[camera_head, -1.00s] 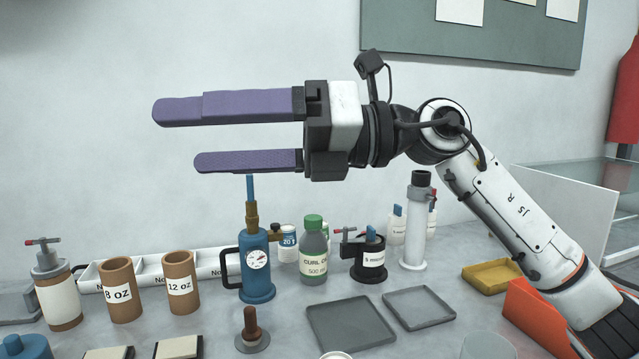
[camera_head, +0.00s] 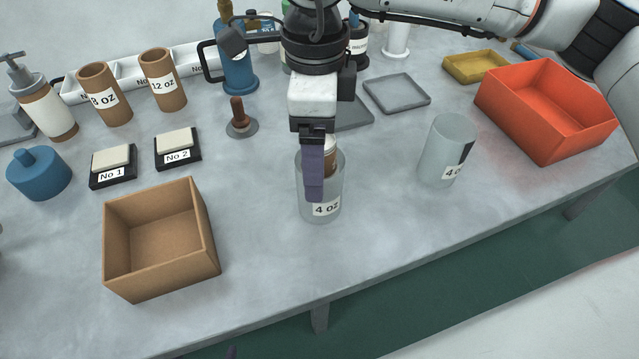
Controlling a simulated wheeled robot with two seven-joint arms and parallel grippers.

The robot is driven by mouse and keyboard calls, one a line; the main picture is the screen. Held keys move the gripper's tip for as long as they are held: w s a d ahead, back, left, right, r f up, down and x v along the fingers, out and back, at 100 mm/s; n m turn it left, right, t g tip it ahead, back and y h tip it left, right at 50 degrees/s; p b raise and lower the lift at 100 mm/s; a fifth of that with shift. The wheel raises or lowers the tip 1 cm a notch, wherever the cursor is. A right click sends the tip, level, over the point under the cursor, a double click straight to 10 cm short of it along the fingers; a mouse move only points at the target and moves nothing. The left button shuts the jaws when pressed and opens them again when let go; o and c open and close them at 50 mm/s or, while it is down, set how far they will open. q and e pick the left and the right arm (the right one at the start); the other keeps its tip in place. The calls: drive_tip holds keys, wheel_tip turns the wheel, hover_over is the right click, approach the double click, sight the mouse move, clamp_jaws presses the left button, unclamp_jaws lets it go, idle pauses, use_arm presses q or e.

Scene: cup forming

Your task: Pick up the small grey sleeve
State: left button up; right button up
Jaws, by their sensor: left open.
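Two small grey cylinders marked 4 oz stand upright on the table. One grey sleeve (camera_head: 447,150), partly dark on its right side, stands right of centre. The other grey cylinder (camera_head: 335,193) looks see-through and stands at the middle, with something small and brown (camera_head: 331,160) showing at its top. My left gripper (camera_head: 314,190) points down over this middle cylinder, its purple fingers open and seen nearly edge-on, one hiding the other. The finger overlaps the cylinder; I cannot tell if it is inside or in front.
An open brown box (camera_head: 160,280) stands front left, and an orange bin (camera_head: 545,125) at the right. Brown 8 oz (camera_head: 104,95) and 12 oz (camera_head: 163,80) tubes stand back left.

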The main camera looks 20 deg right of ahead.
drive_tip(key=shift+d+f+p, duration=0.15)
drive_tip(key=shift+f+p, duration=0.05)
drive_tip(key=shift+f, duration=1)
drive_tip(key=shift+d+f+p, duration=0.1)
drive_tip(key=shift+f+p, duration=0.1)
drive_tip(key=shift+f, duration=0.95)
drive_tip(key=c, duration=1.1)
drive_tip(key=shift+c, duration=0.2)
